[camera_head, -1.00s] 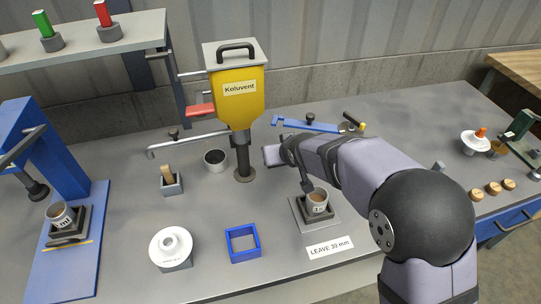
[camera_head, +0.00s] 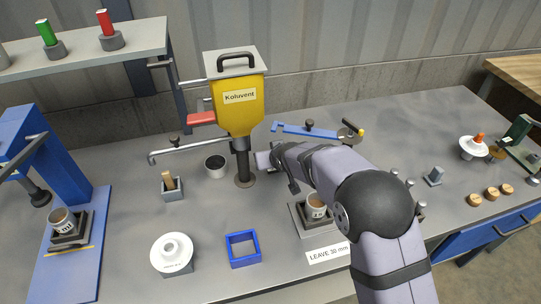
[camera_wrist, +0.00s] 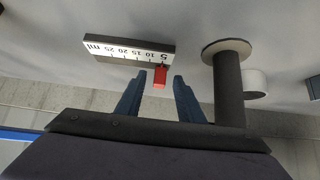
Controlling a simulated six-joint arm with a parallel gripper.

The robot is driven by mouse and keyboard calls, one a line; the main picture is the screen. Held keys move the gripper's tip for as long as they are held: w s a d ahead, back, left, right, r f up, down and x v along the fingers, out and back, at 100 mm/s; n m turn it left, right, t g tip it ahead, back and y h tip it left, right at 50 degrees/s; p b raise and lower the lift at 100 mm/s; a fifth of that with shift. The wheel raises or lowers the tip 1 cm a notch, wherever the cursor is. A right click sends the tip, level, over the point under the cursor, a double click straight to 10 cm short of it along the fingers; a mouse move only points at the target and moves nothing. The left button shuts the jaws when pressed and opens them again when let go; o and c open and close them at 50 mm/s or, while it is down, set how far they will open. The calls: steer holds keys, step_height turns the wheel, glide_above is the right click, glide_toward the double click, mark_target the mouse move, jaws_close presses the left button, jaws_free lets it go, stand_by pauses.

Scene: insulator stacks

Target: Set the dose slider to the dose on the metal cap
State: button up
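The dose slider is a red block (camera_wrist: 160,77) at the 5 end of a white scale (camera_wrist: 130,50) marked 5 to 25 ml, upside down in the wrist view. My gripper (camera_wrist: 157,80) is open, with one blue finger on each side of the slider; I cannot tell whether they touch it. A grey metal cap (camera_head: 316,207) with brown filling stands on a square tray at front centre. Its printed marking is too small to read.
A dark round column (camera_wrist: 229,85) on a disc stands right of the fingers in the wrist view. Another marked cup (camera_head: 62,222) sits in the blue press at left.

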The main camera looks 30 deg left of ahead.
steer(key=shift+w+a+f, duration=0.2)
steer(key=shift+w+f, duration=0.05)
steer(key=shift+f, duration=0.05)
jaws_close()
steer(key=p, duration=0.3)
steer(key=shift+w+d+r, duration=0.3)
steer(key=shift+w+r, duration=0.05)
steer(key=w+d+p, duration=0.1)
steer(key=p, duration=0.4)
steer(key=shift+w+r, duration=0.15)
steer(key=shift+w, duration=0.05)
steer(key=shift+w+d+p, duration=0.25)
steer(key=shift+d+p, duration=0.05)
steer(key=shift+p, duration=0.95)
steer(key=shift+w+d+f+p, duration=0.2)
steer(key=shift+f+p, duration=0.15)
steer(key=shift+p, duration=0.4)
